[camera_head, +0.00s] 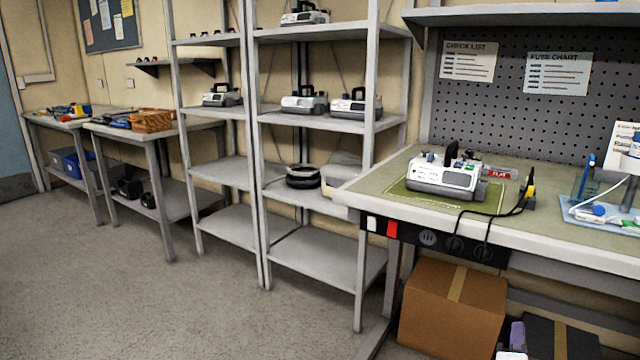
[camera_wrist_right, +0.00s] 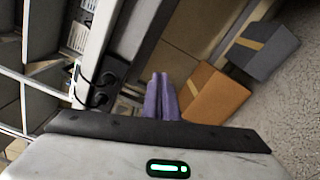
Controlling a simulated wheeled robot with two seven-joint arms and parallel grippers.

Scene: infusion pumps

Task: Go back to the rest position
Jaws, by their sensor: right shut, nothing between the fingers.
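My right gripper (camera_head: 516,334) shows at the bottom right of the head view, low in front of the workbench, with only its purple fingers and a bit of pale housing in frame. In the right wrist view its two purple fingers (camera_wrist_right: 161,97) lie together, shut and empty. It touches nothing that I can see. My left gripper is not in view. A white and grey infusion pump (camera_head: 446,174) stands on a green mat (camera_head: 408,198) on the workbench (camera_head: 559,227), away from the gripper.
A cardboard box (camera_head: 452,305) and a dark box (camera_head: 562,338) sit under the workbench, near my right gripper. Grey shelves (camera_head: 325,250) with several pumps stand left of the bench. Side tables (camera_head: 160,131) stand further left. The floor (camera_head: 200,310) at the front left is clear.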

